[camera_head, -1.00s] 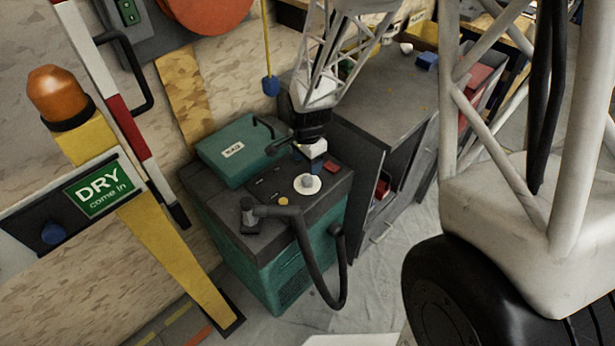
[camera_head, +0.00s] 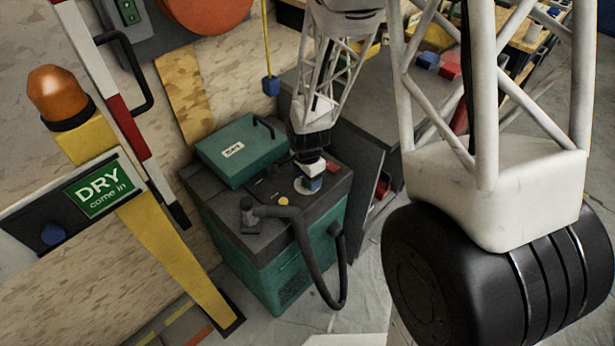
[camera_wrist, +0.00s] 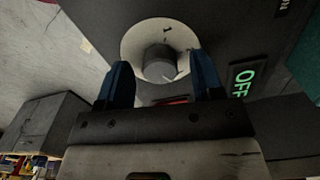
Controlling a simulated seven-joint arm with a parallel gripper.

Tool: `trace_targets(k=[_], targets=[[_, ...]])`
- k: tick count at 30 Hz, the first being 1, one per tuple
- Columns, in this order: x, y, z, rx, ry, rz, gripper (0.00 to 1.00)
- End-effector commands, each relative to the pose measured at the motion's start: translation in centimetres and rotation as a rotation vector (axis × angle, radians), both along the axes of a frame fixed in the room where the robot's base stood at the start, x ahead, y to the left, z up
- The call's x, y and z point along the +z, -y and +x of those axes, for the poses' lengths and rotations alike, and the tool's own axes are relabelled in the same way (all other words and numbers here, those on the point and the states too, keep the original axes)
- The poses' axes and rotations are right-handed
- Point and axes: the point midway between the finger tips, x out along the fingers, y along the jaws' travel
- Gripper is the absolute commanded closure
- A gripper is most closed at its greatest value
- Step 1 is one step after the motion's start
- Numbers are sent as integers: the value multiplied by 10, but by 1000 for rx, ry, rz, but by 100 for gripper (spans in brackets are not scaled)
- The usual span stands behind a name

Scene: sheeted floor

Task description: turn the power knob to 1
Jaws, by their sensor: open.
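The power knob (camera_wrist: 160,62) is a grey round knob on a pale round dial plate (camera_wrist: 132,42) in the wrist view. A "1" mark shows on the plate at the top, and a light pointer mark shows at the knob's lower right. In the head view the dial plate (camera_head: 302,188) shows on top of the teal and dark machine (camera_head: 280,260), partly covered by my gripper. My gripper (camera_wrist: 162,80) is open, its blue fingers on either side of the knob's near part. It also shows over the dial in the head view (camera_head: 312,186). I cannot tell whether the fingers touch the knob.
A teal box (camera_head: 238,152) sits on the machine's back. A black hose (camera_head: 312,260) loops over its front. A dark cabinet (camera_head: 365,110) stands to the right, and a yellow post (camera_head: 175,250) to the left.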

Motion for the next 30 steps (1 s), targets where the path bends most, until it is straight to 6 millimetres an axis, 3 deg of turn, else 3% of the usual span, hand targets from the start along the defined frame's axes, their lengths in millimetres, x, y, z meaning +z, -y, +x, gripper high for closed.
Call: trace_targets(k=[9,19,30], targets=[[-1,0,0,0,0,0,39],[-1,0,0,0,0,0,88],[0,0,0,43,0,0,88]])
